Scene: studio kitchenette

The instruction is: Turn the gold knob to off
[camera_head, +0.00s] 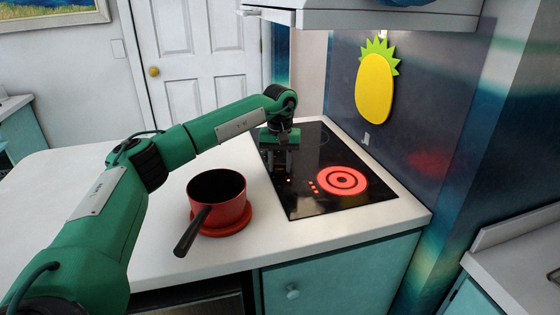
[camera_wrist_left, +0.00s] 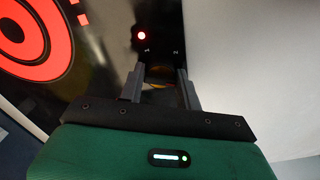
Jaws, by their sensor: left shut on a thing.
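The black cooktop (camera_head: 310,205) is set in the white counter. One burner (camera_head: 343,180) glows red at its right; it also shows in the left wrist view (camera_wrist_left: 35,32). My left gripper (camera_head: 281,168) points down over the cooktop's left edge. In the left wrist view, the gripper (camera_wrist_left: 158,80) has a small gold patch (camera_wrist_left: 158,86) between its fingers, which looks like the gold knob. The gripper is shut on it. Most of the knob is hidden, so its turn angle cannot be read. My right gripper is not in view.
A red saucepan (camera_head: 232,213) with a black handle stands on a red round mat (camera_head: 240,226) left of the cooktop. A range hood (camera_head: 370,18) hangs above. A yellow pineapple decoration (camera_head: 374,88) is on the back wall. The counter's left part is clear.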

